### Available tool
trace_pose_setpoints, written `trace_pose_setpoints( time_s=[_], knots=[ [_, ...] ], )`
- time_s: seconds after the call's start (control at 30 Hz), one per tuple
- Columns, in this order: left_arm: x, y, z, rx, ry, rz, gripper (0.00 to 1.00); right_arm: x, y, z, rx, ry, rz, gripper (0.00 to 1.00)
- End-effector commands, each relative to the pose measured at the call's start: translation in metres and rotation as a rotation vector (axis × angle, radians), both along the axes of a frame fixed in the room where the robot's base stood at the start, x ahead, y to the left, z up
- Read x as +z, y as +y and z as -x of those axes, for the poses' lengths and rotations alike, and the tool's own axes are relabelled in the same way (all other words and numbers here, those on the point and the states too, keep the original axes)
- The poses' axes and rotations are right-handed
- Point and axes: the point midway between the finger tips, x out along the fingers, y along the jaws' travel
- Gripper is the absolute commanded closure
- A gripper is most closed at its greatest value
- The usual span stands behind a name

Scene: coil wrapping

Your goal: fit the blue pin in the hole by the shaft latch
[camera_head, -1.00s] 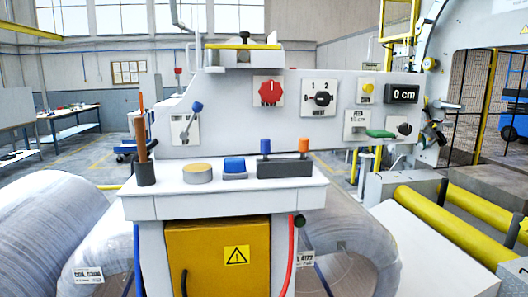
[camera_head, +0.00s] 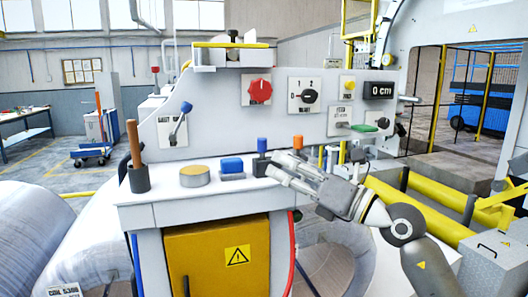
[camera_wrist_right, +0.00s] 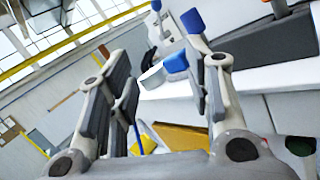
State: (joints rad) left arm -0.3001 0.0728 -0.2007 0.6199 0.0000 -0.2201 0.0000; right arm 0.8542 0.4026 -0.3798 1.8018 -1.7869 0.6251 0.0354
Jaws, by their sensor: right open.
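The blue pin (camera_head: 262,145) stands upright in the dark holder block (camera_head: 254,167) on the white shelf of the console. It also shows at the top of the right wrist view (camera_wrist_right: 193,22). An orange pin (camera_head: 298,143) stands to its right. My right gripper (camera_head: 277,164) is open and empty. In the head view its fingers overlap the holder block, hiding most of it, just below and right of the blue pin. I cannot make out the shaft latch or its hole for certain. My left gripper is not in view.
The upright control panel (camera_head: 222,124) with knobs and a lever rises behind. Wrapped coils (camera_head: 35,235) lie at the left; yellow rollers (camera_head: 420,205) are at the right.

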Motion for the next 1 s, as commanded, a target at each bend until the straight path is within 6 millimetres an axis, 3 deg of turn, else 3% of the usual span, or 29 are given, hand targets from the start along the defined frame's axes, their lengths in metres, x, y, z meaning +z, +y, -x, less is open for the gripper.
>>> trace_pose_setpoints(
  time_s=[0.1, 0.3, 0.63, 0.83, 1.0],
  knots=[
    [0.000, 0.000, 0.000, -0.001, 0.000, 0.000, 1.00, 0.019, -0.007, -0.009, -0.093, -0.086, 0.229, 0.54],
    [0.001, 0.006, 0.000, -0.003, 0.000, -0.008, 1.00, 0.032, -0.022, -0.021, -0.199, -0.131, 0.407, 0.54],
    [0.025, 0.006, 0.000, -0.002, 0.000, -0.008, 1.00, 0.035, 0.008, -0.054, -0.208, -0.130, 0.424, 0.54],
    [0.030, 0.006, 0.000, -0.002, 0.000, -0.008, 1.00, 0.033, 0.017, -0.064, -0.209, -0.132, 0.424, 0.54],
    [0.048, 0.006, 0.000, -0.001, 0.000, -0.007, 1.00, 0.033, 0.027, -0.077, -0.207, -0.129, 0.422, 0.54]
  ],
)
